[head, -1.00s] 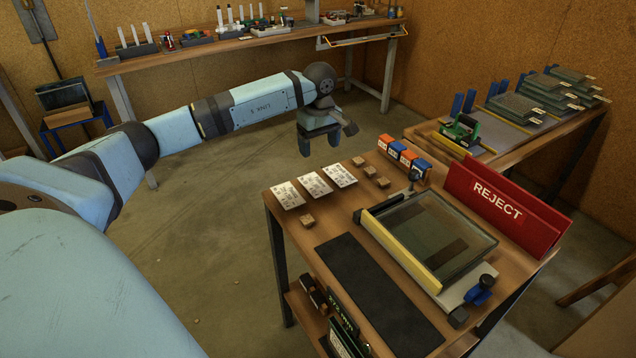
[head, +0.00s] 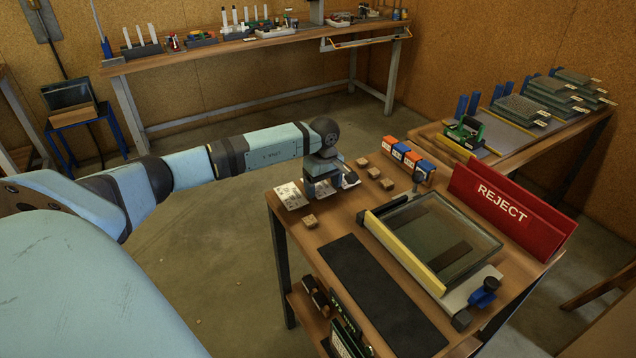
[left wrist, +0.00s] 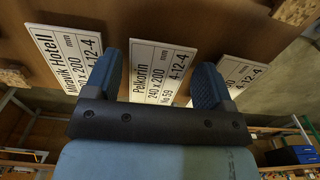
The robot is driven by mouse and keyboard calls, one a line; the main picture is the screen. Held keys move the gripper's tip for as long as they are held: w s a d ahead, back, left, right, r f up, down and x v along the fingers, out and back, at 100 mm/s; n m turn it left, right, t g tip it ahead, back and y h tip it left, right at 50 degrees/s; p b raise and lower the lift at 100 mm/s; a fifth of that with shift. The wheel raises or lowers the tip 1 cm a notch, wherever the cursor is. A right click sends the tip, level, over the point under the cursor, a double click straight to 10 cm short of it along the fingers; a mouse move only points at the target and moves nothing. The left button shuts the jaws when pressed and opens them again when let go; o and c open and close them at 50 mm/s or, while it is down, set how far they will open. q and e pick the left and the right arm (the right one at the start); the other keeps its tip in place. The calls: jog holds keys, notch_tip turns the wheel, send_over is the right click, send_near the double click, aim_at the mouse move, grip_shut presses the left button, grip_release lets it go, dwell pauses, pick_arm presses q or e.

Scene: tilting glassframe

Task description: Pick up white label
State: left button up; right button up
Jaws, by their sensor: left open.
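Three white labels with black print lie in a row on the wooden table's far left edge. The left label (head: 291,196) is in clear sight in the head view. The middle one is mostly hidden by my left gripper (head: 322,190), and the right one (head: 350,180) is partly covered. In the left wrist view the middle label (left wrist: 160,70), reading "Pelkorin 240 x 200", lies between the fingers of my open left gripper (left wrist: 156,80). The label "Hotell" (left wrist: 65,55) is on the left there and a third label (left wrist: 240,72) on the right. The gripper holds nothing. My right gripper is not in view.
Several small wooden blocks (head: 374,173) and orange and blue boxes (head: 407,157) lie near the labels. A framed glass panel (head: 433,238) with a yellow bar, a dark mat (head: 380,290) and a red REJECT bin (head: 505,208) take up the rest of the table.

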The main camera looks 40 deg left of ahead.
pick_arm(q)
jog(key=shift+f+b, duration=0.25)
jog(key=shift+b, duration=0.05)
dwell(0.5)
jog(key=c, duration=0.7)
